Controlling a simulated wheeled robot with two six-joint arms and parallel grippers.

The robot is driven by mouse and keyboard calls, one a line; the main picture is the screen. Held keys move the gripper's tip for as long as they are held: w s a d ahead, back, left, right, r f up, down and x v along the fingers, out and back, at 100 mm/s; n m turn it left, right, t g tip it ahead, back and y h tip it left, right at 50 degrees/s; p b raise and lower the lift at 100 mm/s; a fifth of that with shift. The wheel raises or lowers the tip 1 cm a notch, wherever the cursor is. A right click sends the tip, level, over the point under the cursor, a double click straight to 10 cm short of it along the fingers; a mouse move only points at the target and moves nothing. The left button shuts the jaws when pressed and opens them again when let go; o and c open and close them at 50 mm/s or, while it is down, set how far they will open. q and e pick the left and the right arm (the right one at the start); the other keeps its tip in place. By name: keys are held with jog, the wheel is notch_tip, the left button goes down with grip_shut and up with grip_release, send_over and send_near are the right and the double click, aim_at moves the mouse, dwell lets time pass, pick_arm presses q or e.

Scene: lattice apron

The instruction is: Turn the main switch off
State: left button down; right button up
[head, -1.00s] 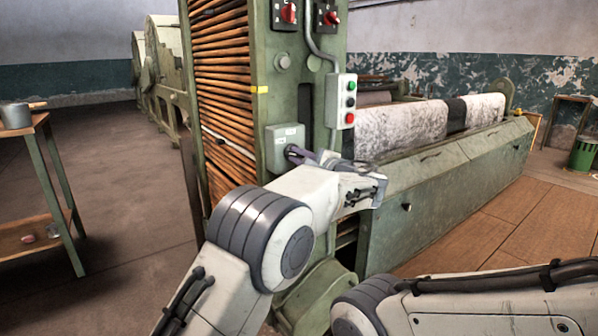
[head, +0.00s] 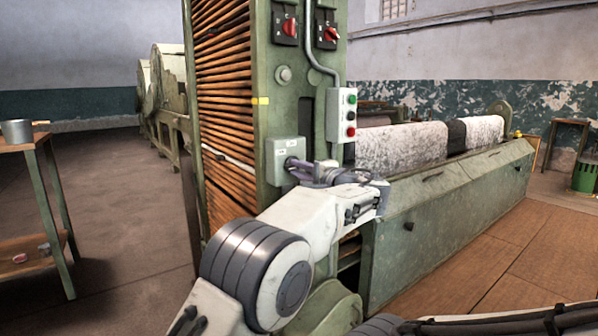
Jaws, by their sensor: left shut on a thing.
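A small grey switch box (head: 286,148) with pale labels is mounted on the green machine's post. My left gripper (head: 294,164) is at the lower front of this box, shut on its switch knob. The fingers mostly hide the knob, so I cannot tell which way it points. Two red rotary switches on black plates, a left one (head: 286,27) and a right one (head: 327,36), sit higher on the machine. My right gripper is out of the picture; only part of that arm shows at the bottom right.
The green machine's long trough (head: 440,205) runs to the right. A table (head: 20,145) with a metal pot (head: 16,131) stands at the left. Open floor lies between.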

pick_arm(q)
jog(key=c, duration=0.9)
grip_release()
jog(key=shift+o, duration=0.2)
jog(key=p+v, duration=0.2)
jog(key=v, duration=0.8)
jog(key=shift+s, duration=0.2)
